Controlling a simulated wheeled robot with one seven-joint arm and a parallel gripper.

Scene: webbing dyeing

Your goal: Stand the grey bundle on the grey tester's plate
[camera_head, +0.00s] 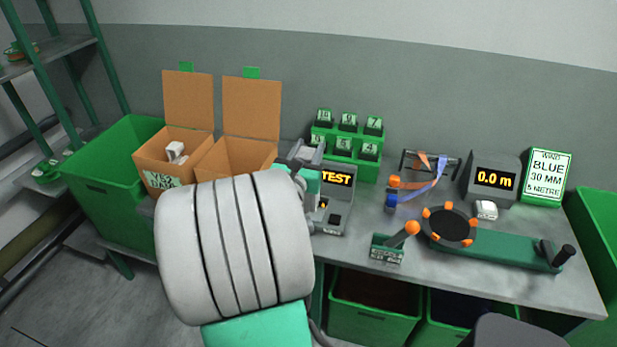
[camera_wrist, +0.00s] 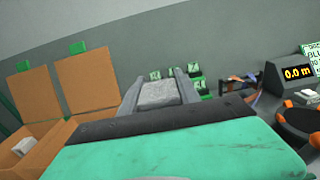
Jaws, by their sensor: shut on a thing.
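My gripper (camera_head: 300,162) is shut on the grey bundle (camera_head: 305,152), held up in front of the tester. In the wrist view the bundle (camera_wrist: 158,95) is a pale grey block between the two fingers of my gripper (camera_wrist: 160,88). The grey tester (camera_head: 337,205) stands on the table with a lit display reading TEST. The bundle and gripper are just left of and above the display in the head view. My arm and gripper cover the tester's left side. I cannot make out its plate or whether the bundle touches anything.
Two open cardboard boxes (camera_head: 252,112) stand left of my arm, beside a green bin (camera_head: 110,180). A green rack (camera_head: 345,150) of numbered blocks is behind the tester. Right are a webbing stand (camera_head: 430,160), a 0.0 m meter (camera_head: 495,182) and a green winder (camera_head: 500,245).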

